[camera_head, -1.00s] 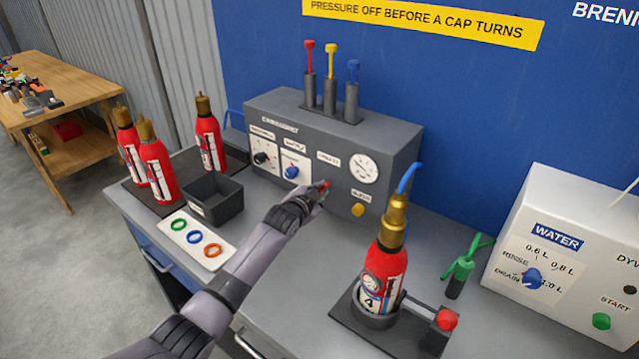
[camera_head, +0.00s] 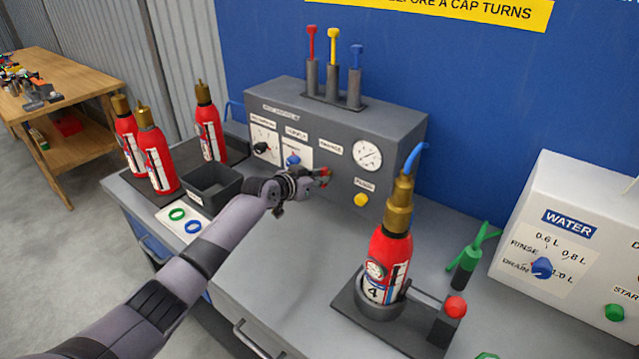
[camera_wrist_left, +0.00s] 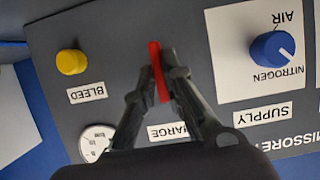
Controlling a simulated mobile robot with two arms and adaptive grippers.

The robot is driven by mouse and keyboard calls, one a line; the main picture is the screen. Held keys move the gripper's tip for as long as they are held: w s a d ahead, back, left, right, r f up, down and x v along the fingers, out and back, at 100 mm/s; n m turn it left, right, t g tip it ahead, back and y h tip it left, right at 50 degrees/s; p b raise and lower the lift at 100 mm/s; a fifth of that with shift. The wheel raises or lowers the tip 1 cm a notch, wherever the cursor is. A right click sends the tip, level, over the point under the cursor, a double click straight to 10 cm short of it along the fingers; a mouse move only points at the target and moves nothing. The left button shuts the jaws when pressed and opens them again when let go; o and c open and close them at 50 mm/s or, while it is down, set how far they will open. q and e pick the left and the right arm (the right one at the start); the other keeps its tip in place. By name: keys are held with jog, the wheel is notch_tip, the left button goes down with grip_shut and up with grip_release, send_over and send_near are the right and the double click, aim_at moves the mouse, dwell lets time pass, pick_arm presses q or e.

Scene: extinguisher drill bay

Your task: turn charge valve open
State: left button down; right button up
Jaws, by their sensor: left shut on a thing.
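The charge valve is a red lever (camera_wrist_left: 159,74) on the front of the grey console (camera_head: 400,125). Its red end also shows in the head view (camera_head: 326,172), mostly hidden by my gripper. My left gripper (camera_wrist_left: 163,76) is shut on the red lever, one fingertip on each side. In the upside-down wrist view the lever stands almost upright, slightly tilted. The CHARGE label (camera_wrist_left: 172,131) is partly covered by a finger. A round gauge (camera_head: 367,154) sits to the right of the valve. My right gripper is not in view.
A yellow bleed knob (camera_head: 361,200) and a blue supply knob (camera_head: 293,160) flank the valve; the supply pointer is toward NITROGEN. A red extinguisher (camera_head: 388,258) with a blue hose stands in a holder in front. A dark open bin (camera_head: 212,186) lies left of my arm.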

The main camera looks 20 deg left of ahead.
pick_arm(q)
jog(key=shift+f, duration=0.1)
dwell(0.3)
jog(key=c, duration=1.7)
grip_release()
jog(key=v, duration=1.2)
